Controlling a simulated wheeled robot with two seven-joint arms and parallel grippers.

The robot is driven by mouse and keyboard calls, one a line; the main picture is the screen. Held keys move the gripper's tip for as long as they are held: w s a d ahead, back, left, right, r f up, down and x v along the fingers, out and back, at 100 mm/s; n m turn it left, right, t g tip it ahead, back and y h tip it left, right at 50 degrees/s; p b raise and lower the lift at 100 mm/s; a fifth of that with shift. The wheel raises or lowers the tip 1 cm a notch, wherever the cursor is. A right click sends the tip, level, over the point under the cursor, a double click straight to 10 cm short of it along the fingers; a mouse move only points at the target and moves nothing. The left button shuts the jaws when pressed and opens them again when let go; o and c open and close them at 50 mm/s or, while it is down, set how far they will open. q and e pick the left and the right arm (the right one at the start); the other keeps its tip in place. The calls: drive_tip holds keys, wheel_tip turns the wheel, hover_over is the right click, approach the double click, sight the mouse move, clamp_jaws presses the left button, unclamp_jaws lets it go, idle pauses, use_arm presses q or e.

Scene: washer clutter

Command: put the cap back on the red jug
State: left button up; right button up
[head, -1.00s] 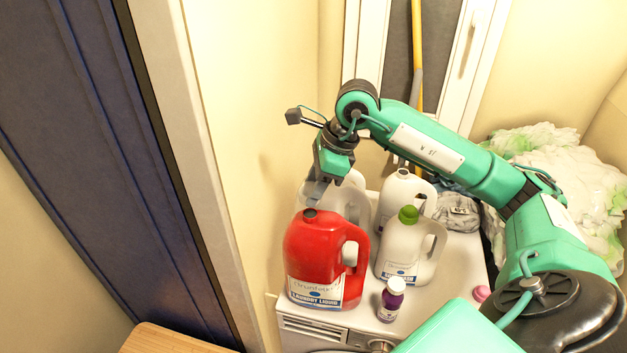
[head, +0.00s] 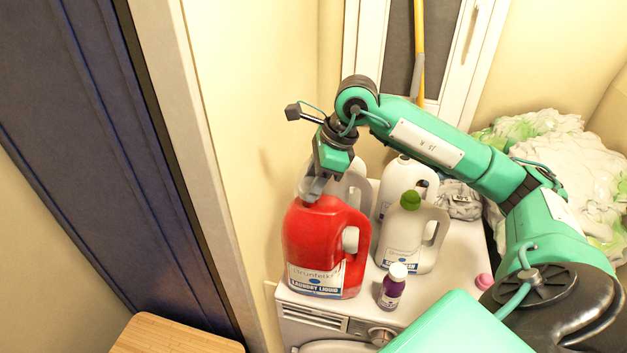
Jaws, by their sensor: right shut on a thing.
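The red jug (head: 311,250) stands upright on the front left of the washing machine, its label facing me and its handle to the right. My right gripper (head: 311,191) points down at the top of the jug, right over its mouth. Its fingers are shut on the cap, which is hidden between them. The jug's mouth is also hidden, so I cannot tell whether the cap touches the neck. My left gripper is not in view.
On the washing machine (head: 455,262) stand a white jug with a green cap (head: 404,240), other white jugs behind, and a small purple bottle (head: 392,288). A small pink object (head: 484,281) lies at right. A wall is close on the left.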

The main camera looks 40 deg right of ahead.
drive_tip(key=shift+f+b, duration=0.15)
drive_tip(key=shift+b, duration=0.45)
idle(0.9)
drive_tip(key=shift+f+b, duration=0.8)
drive_tip(key=shift+b, duration=0.55)
idle(1.2)
drive_tip(key=shift+o, duration=0.6)
drive_tip(key=shift+c, duration=0.5)
